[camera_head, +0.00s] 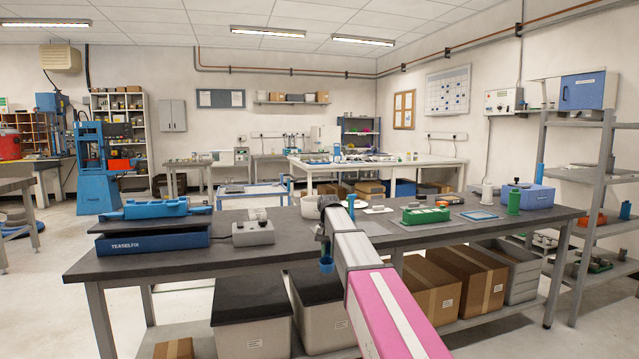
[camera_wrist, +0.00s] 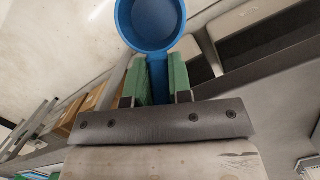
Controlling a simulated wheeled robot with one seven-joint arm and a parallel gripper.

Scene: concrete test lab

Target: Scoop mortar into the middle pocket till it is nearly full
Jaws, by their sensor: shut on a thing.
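My gripper (camera_wrist: 160,78) is shut on the handle of a blue scoop (camera_wrist: 152,24), its green fingers on either side of the handle. The scoop's round bowl shows only blue inside in the wrist view, with no mortar visible. In the head view the blue scoop (camera_head: 327,265) hangs below the end of my arm, by the bench's front edge. A green mould (camera_head: 425,214) sits on the bench to the right of my gripper; its pockets are too small to make out. A pale tub (camera_head: 310,207) stands behind my wrist, partly hidden; its contents cannot be seen.
The dark bench (camera_head: 250,258) holds a blue machine (camera_head: 155,225) and a grey control box (camera_head: 253,233) at left. A blue tray (camera_head: 478,215), a green cylinder (camera_head: 514,202) and a blue box (camera_head: 532,197) stand at right. Crates and cartons (camera_head: 468,280) fill the shelf below.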

